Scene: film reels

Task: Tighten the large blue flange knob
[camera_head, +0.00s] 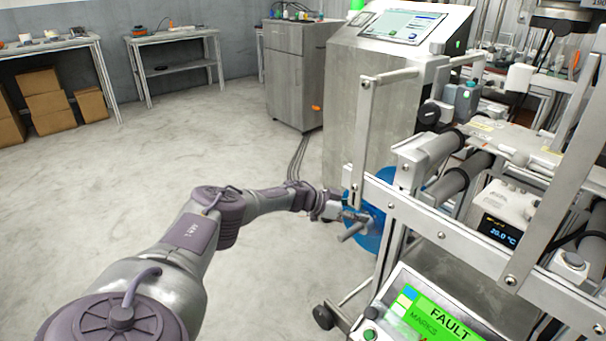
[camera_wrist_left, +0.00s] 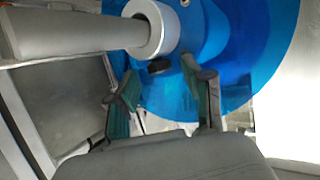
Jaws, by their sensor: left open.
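The large blue flange (camera_head: 372,238) is a round disc low on the side of the machine frame, partly hidden by a frame bar and my gripper. It fills the top of the left wrist view (camera_wrist_left: 265,45). A pale collar on a grey bar (camera_wrist_left: 75,35) stands in front of the disc. A small dark knob (camera_wrist_left: 159,67) shows just below the collar. My left gripper (camera_head: 350,216) is at the flange. Its fingers (camera_wrist_left: 160,82) are open, one on each side of the knob; I cannot tell whether they touch it. My right gripper is out of view.
The metal machine frame (camera_head: 455,240) and a vertical bar (camera_head: 362,135) stand close to my left gripper. A green screen reading FAULT (camera_head: 430,318) is below right. A steel console (camera_head: 345,100) stands behind. The floor (camera_head: 150,150) at left is clear.

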